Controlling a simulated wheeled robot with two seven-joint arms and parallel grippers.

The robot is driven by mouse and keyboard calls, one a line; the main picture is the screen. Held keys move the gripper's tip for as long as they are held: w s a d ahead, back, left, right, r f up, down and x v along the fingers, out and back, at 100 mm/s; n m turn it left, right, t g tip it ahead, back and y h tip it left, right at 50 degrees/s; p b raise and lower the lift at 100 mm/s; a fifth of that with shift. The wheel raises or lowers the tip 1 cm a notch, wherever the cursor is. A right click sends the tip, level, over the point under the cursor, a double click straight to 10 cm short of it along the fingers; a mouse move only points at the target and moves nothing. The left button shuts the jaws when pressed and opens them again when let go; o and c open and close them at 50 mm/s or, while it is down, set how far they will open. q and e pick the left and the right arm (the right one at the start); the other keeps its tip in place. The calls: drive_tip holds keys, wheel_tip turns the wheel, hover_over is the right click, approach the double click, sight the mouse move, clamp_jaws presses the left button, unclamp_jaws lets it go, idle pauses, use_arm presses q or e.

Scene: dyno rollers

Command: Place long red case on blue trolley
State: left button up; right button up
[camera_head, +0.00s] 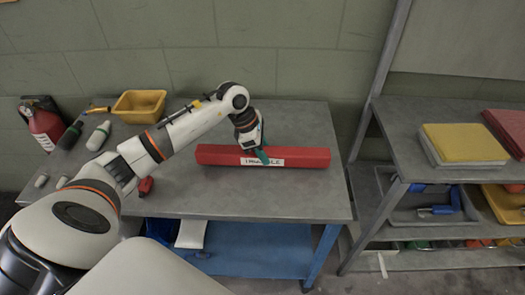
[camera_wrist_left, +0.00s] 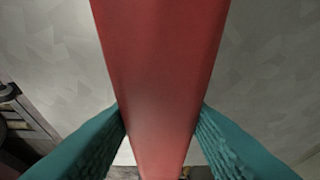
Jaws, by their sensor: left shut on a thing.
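The long red case (camera_head: 307,157) with a white label lies lengthwise across the grey top of a trolley-like table (camera_head: 240,200) with blue legs and a blue lower shelf. I cannot tell whether the case touches the top or is held just above it. My left gripper (camera_head: 261,154) reaches down from above and is shut on the case near its middle. In the left wrist view the case (camera_wrist_left: 160,70) runs between the two teal fingers, which press its sides. My right gripper is not in view.
A grey shelf unit (camera_head: 420,112) at the right holds a yellow-topped stack (camera_head: 465,143) and a red item (camera_head: 508,128). The tabletop in front of the case is clear.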

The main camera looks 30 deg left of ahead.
use_arm(q)
drive_tip(key=shift+f, duration=0.65)
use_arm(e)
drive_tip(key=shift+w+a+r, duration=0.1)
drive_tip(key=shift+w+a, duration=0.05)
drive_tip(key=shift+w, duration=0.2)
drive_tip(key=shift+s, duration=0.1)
use_arm(q)
drive_tip(key=shift+f, duration=0.15)
drive_tip(key=o, duration=1.3)
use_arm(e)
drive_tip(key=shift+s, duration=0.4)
use_arm(q)
drive_tip(key=shift+r, duration=0.25)
drive_tip(key=b+v, duration=0.1)
drive_tip(key=v, duration=1)
drive_tip(key=shift+s+a+r, duration=0.1)
drive_tip(key=shift+r, duration=0.3)
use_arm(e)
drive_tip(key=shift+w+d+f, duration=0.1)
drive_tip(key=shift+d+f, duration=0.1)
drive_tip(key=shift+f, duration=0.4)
